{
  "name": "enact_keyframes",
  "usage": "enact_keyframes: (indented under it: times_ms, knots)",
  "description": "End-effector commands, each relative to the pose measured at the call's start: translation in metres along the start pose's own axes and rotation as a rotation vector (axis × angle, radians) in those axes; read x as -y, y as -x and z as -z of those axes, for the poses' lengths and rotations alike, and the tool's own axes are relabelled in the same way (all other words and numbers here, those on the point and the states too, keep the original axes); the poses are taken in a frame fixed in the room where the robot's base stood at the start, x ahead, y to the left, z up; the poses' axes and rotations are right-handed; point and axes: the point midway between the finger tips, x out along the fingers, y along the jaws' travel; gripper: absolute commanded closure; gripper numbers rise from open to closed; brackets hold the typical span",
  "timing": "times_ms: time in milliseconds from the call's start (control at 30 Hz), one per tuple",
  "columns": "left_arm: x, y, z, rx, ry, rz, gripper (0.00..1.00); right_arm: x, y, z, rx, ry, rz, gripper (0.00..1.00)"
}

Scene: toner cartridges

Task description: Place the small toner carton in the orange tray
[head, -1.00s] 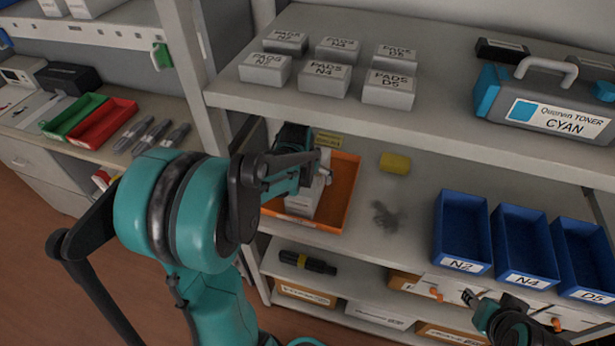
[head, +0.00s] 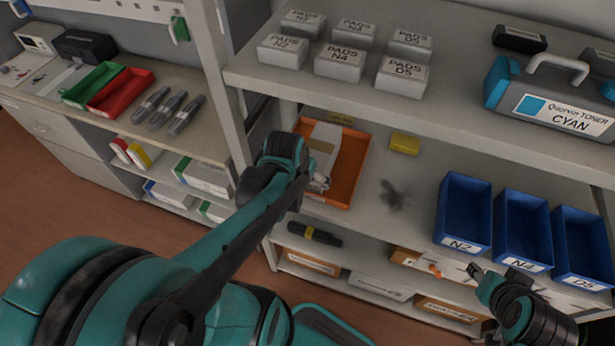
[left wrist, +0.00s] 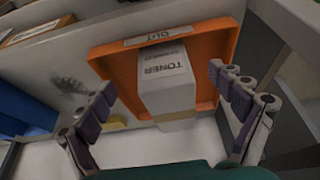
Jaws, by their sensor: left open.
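The small toner carton (head: 324,143), white with "TONER" print, lies inside the orange tray (head: 352,158) on the middle shelf. In the left wrist view the carton (left wrist: 166,92) rests in the tray (left wrist: 215,40), and its near end faces me. My left gripper (head: 318,182) is at the front of the tray and hides part of the carton's near end in the head view. In the left wrist view its fingers (left wrist: 163,82) are spread wide on either side of the carton, with nothing between them gripped. My right gripper (head: 474,272) is low at the right; its jaw opening is unclear.
A yellow block (head: 404,143) and a dark smudge (head: 392,195) are on the shelf right of the tray. Blue bins (head: 463,215) stand further right. The upper shelf (head: 300,82) with pad boxes overhangs. A shelf post (head: 222,80) stands left of the tray.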

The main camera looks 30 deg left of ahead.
Motion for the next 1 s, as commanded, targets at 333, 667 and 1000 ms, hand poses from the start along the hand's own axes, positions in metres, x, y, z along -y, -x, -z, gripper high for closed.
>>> enact_keyframes:
  times_ms: [333,667,1000]
  knots:
    - [-0.074,0.064,-0.013,-0.144,-0.142,-0.066,0.07,0.000,0.000,0.000,0.000,0.000,0.000,0.60]
    - [-0.105,0.093,-0.026,-0.224,-0.206,-0.114,0.07,0.000,0.000,0.000,0.000,0.000,0.000,0.60]
    - [-0.105,0.084,-0.029,-0.224,-0.205,-0.114,0.07,0.000,-0.007,-0.005,0.000,0.000,0.000,0.60]
